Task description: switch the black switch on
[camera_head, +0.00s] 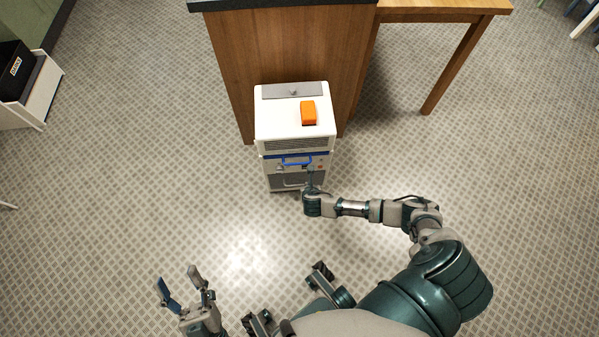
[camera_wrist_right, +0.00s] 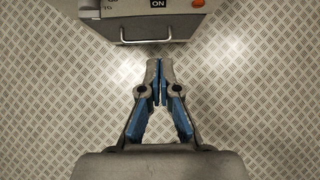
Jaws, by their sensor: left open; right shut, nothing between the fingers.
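A white and grey machine (camera_head: 292,131) stands on the floor against a wooden panel, its front panel facing me. I cannot tell whether this rectangle is the switch or a label. My left gripper (camera_head: 178,279) is open and empty over the floor.
An orange block (camera_head: 308,112) lies on the machine's top. A wooden counter (camera_head: 290,60) stands behind.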

